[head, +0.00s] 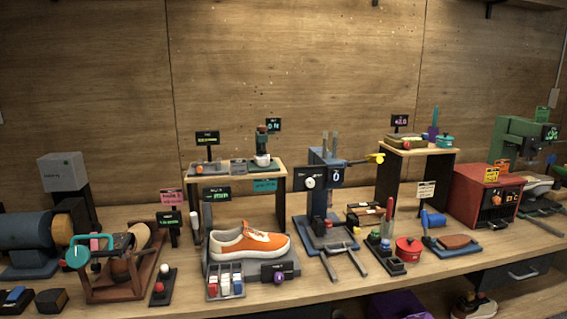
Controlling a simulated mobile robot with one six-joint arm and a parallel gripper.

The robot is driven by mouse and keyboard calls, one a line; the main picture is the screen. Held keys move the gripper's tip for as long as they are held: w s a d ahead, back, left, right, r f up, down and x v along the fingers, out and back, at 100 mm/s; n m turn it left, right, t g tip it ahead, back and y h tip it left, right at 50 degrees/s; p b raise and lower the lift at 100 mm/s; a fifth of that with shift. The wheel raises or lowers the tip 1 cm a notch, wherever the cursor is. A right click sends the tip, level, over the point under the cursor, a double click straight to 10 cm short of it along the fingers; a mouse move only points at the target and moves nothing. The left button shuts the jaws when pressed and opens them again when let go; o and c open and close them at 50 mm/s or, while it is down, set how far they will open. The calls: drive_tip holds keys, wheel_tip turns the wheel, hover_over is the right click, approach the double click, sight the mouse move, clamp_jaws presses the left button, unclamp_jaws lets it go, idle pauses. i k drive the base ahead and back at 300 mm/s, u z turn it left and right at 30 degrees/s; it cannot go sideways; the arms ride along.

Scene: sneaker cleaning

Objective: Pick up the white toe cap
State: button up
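An orange and white sneaker (250,243) lies on a dark grey stand near the front middle of the bench. Its toe points left, and the front end is pale. A small white rounded piece (262,161) sits at the base of a small dark green device (262,143) on the left wooden riser. It may be the white toe cap, but it is too small to tell. My gripper is not in view.
A blue press (319,185) stands mid-bench. A red box machine (484,195) and a green machine (525,148) are at the right. A wooden rack (123,291) and a blue motor (27,239) crowd the left. Little bench surface is free.

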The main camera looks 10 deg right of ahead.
sight(261, 161)
drive_tip(key=k, duration=0.5)
drive_tip(key=u, duration=0.15)
drive_tip(key=i, duration=1.35)
